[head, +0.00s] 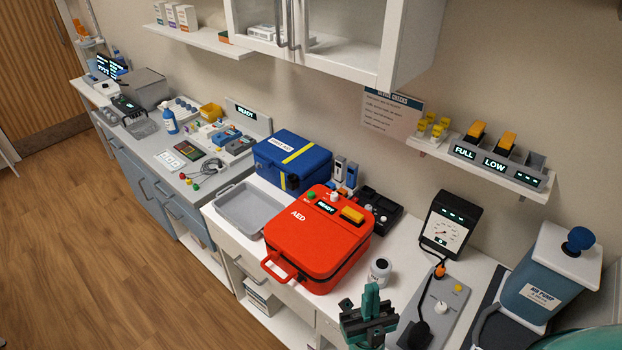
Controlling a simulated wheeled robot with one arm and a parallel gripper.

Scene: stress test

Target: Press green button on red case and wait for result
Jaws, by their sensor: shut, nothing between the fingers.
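The red AED case (315,250) sits on the white counter in the middle of the head view, lid closed, with its handle at the front left. A small green button (311,196) is on its top, left of a small display (326,208) that reads READY. A white knob and a yellow-orange block (352,214) are also on the top. My gripper (368,300) is at the bottom of the view, in front and to the right of the case, apart from it. Its teal fingers are shut and hold nothing.
A grey tray (222,212) lies left of the case, and a blue box (291,152) stands behind it. A small white jar (380,270) stands between the case and a gauge unit (447,226). A blue pump (552,278) is at right. Cabinets (322,40) hang above.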

